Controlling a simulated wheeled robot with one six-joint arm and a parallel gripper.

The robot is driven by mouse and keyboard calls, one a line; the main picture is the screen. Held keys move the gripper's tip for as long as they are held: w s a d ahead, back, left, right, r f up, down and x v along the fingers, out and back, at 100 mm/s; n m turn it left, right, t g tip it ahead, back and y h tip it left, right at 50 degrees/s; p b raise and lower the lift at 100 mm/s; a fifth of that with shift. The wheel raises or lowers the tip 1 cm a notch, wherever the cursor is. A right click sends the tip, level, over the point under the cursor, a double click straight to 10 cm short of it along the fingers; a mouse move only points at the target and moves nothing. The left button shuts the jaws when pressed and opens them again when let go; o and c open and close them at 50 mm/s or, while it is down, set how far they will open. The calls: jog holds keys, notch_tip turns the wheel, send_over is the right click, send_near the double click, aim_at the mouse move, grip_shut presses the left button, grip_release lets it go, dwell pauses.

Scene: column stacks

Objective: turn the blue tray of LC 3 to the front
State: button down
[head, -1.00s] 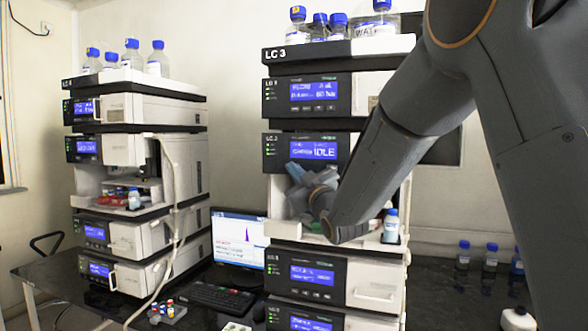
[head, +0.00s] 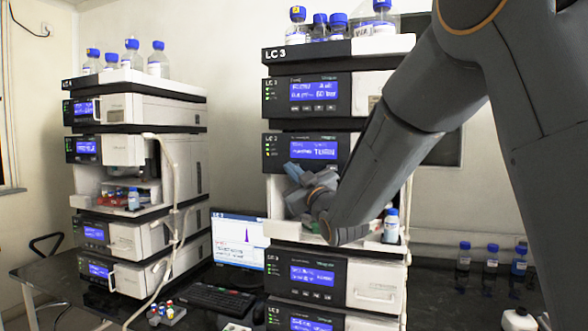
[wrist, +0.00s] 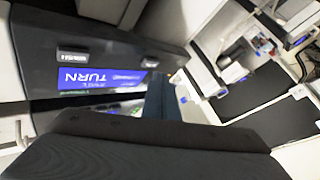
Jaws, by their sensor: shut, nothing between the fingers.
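The LC 3 stack (head: 285,54) stands right of centre in the head view. Its second module's display (head: 313,151) now reads something like TURN; the wrist view shows the word TURN upside down on that display (wrist: 98,79). My gripper (head: 292,171) is shut and empty, just below that display at the front of the open sample bay (head: 278,205). In the wrist view its fingers (wrist: 160,97) point past the module's lower edge; contact cannot be told. My arm covers most of the bay. A bit of green shows low in it; I cannot make out the blue tray.
A blue-capped bottle (head: 391,226) stands at the bay's right side. Several bottles stand on top of LC 3. Another stack (head: 150,110) is at the left, with a monitor (head: 238,236) and keyboard (head: 215,297) between. More bottles (head: 491,256) stand on the bench at right.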

jog(key=shift+s+a, duration=0.3)
jog(key=shift+s, duration=0.5)
jog(key=shift+s+a, duration=0.25)
jog(key=shift+s, duration=0.5)
jog(key=shift+s+a, duration=0.3)
jog(key=shift+s, duration=0.5)
dwell(3.6)
jog(key=s+d+f+m+g+h, duration=0.2)
jog(key=s+d+f+g, duration=0.15)
jog(key=f, duration=0.55)
jog(key=s+d+f+m+g+h, duration=0.25)
jog(key=d+f, duration=0.25)
jog(key=f, duration=0.3)
jog(key=s+d+f+m+g+h, duration=0.25)
jog(key=d+f, duration=0.25)
jog(key=f, duration=0.4)
jog(key=s+d+f+m+g, duration=0.1)
jog(key=s+d+f+g, duration=0.1)
jog(key=s, duration=0.5)
jog(key=s+d+f+m+g+h, duration=0.1)
jog(key=s+d+f+g, duration=0.1)
jog(key=s+f+g, duration=0.2)
jog(key=s+d+f+m+g+b, duration=0.1)
jog(key=s+d+f+g, duration=0.1)
jog(key=s+f, duration=0.4)
jog(key=s+g, duration=0.1)
jog(key=s, duration=0.4)
jog(key=shift+g, duration=0.35)
jog(key=shift+d+f, duration=0.1)
